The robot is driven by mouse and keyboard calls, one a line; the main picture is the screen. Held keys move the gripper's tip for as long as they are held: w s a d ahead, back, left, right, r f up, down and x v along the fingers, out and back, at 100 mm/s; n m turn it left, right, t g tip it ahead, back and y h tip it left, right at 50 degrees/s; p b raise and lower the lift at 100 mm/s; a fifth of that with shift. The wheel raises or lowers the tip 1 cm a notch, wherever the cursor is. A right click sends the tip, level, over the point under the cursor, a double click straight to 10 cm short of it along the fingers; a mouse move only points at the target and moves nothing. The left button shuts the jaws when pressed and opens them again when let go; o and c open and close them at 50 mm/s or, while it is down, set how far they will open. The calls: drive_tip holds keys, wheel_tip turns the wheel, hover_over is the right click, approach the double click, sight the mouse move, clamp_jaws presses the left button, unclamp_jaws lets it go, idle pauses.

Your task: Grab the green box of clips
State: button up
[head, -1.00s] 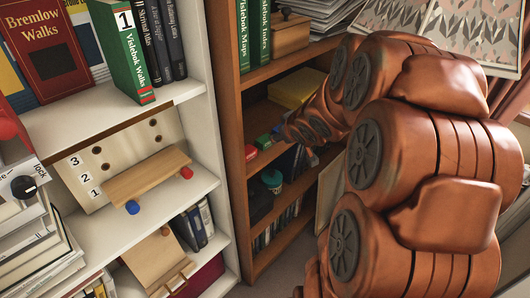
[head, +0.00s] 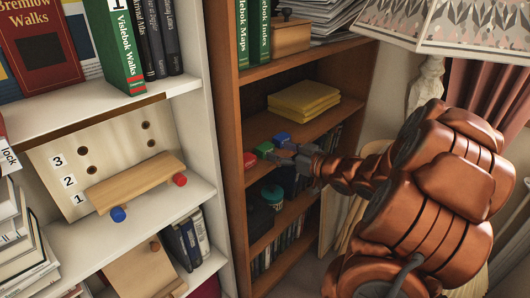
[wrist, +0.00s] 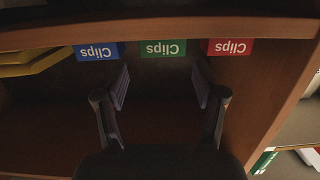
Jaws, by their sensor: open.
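The green box of clips (head: 264,149) sits on a shelf of the brown bookcase, between a blue box (head: 281,137) and a red one (head: 250,159). In the wrist view the green box (wrist: 163,49) reads "Clips" upside down. My gripper (head: 287,155) is at the front of that shelf. In the wrist view my gripper (wrist: 161,82) is open and empty, with the green box lined up between its two fingers. The fingertips look short of the box or just at it; I cannot tell the exact gap. The blue box (wrist: 97,51) and red box (wrist: 230,47) lie to either side.
Yellow folders (head: 304,101) lie further back on the same shelf. A dark teal cup (head: 272,195) stands on the shelf below. The white bookcase (head: 212,130) is on the left. A patterned lampshade (head: 470,25) is at upper right.

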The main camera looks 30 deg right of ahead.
sight(269, 149)
drive_tip(key=shift+a+b+x, duration=0.1)
drive_tip(key=shift+b+x, duration=0.15)
drive_tip(key=shift+x, duration=0.95)
drive_tip(key=shift+a+b+x, duration=0.15)
drive_tip(key=shift+b+x, duration=0.1)
drive_tip(key=shift+x, duration=1.8)
drive_tip(key=c, duration=0.9)
drive_tip(key=shift+r+p, duration=0.5)
drive_tip(key=shift+r, duration=1.1)
drive_tip(key=shift+s+r, duration=0.2)
drive_tip(key=shift+r, duration=0.1)
drive_tip(key=s+a+b, duration=0.2)
drive_tip(key=s+b, duration=0.1)
drive_tip(key=s, duration=0.1)
drive_tip(key=s+a+b, duration=0.2)
drive_tip(key=s+b, duration=0.1)
drive_tip(key=s, duration=0.2)
drive_tip(key=s+a+r+b, duration=0.1)
drive_tip(key=s+a+b, duration=0.2)
drive_tip(key=s, duration=0.1)
drive_tip(key=shift+s+a+r, duration=0.1)
drive_tip(key=shift+s, duration=0.3)
